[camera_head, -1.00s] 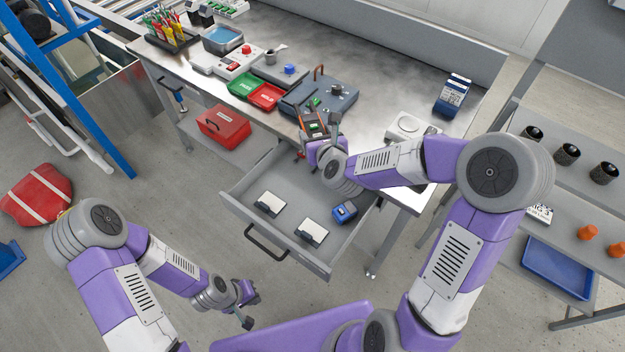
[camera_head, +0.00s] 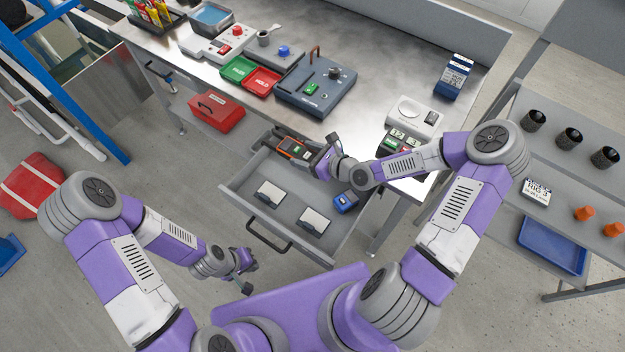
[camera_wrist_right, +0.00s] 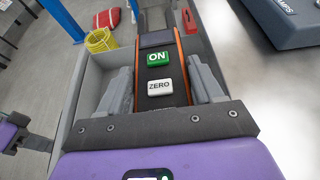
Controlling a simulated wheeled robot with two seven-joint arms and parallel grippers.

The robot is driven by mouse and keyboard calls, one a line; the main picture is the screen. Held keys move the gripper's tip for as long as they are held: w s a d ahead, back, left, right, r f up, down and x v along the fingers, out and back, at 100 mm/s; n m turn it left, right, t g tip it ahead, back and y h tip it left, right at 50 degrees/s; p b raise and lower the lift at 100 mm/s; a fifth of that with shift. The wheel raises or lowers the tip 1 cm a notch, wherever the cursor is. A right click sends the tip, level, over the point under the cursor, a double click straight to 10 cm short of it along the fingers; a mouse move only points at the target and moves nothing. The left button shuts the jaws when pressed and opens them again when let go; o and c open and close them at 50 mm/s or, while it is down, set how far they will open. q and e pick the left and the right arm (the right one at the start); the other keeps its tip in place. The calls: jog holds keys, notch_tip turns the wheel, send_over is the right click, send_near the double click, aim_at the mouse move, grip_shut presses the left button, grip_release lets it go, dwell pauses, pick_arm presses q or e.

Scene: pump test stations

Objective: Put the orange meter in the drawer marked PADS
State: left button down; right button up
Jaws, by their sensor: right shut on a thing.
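The orange meter (camera_head: 292,147), dark-faced with orange sides, is held in my right gripper (camera_head: 312,156), over the back left part of the open grey drawer (camera_head: 236,195). In the right wrist view the meter (camera_wrist_right: 160,75) sits between the two fingers, with a green ON button and a white ZERO button facing up. I cannot tell whether it touches the drawer floor. No PADS marking is readable on the drawer. My left gripper (camera_head: 247,275) is open and empty, low in front of the drawer.
The drawer holds two white-and-black pads (camera_head: 269,193) (camera_head: 314,220) and a blue meter (camera_head: 346,201). A grey pump unit (camera_head: 315,85) and green and red trays (camera_head: 262,81) stand on the bench above. A red toolbox (camera_head: 216,111) sits left of the drawer.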

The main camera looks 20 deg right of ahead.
notch_tip(320, 180, down, 10)
jog(key=b, duration=0.3)
jog(key=shift+f+b, duration=0.6)
jog(key=shift+f, duration=0.05)
